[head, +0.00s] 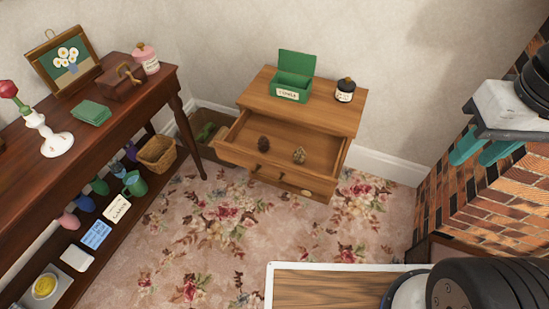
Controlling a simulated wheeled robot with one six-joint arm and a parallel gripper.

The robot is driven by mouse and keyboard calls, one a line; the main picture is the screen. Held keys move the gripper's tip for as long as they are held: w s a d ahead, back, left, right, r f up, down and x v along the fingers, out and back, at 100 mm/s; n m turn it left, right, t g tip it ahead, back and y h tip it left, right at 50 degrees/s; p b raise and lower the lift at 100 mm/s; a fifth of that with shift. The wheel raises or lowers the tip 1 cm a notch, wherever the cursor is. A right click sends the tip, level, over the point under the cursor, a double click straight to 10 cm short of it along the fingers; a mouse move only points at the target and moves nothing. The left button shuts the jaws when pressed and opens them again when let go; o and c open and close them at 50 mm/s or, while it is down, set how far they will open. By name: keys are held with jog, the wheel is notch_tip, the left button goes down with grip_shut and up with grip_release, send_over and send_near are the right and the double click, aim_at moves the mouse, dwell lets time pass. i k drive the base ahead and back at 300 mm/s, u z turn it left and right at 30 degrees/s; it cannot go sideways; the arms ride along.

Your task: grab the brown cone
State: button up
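A dark brown cone (263,144), which looks like a pine cone, lies in the open top drawer (290,135) of a small wooden cabinet. A second, lighter mottled cone (299,155) lies to its right in the same drawer. My gripper (481,154), with two teal fingers, is at the right edge of the view, well apart from the drawer. Its fingers are apart with nothing visible between them.
A green box (292,86) and a dark-lidded jar (345,90) stand on the cabinet top. A long dark table (100,125) with a lower shelf runs along the left. A brick fireplace (490,200) is at right. The flowered carpet (200,235) before the drawer is clear.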

aim_at(263, 143)
jog(key=k, duration=0.6)
jog(key=u, duration=0.6)
jog(key=i, duration=1.1)
jog(key=z, duration=0.6)
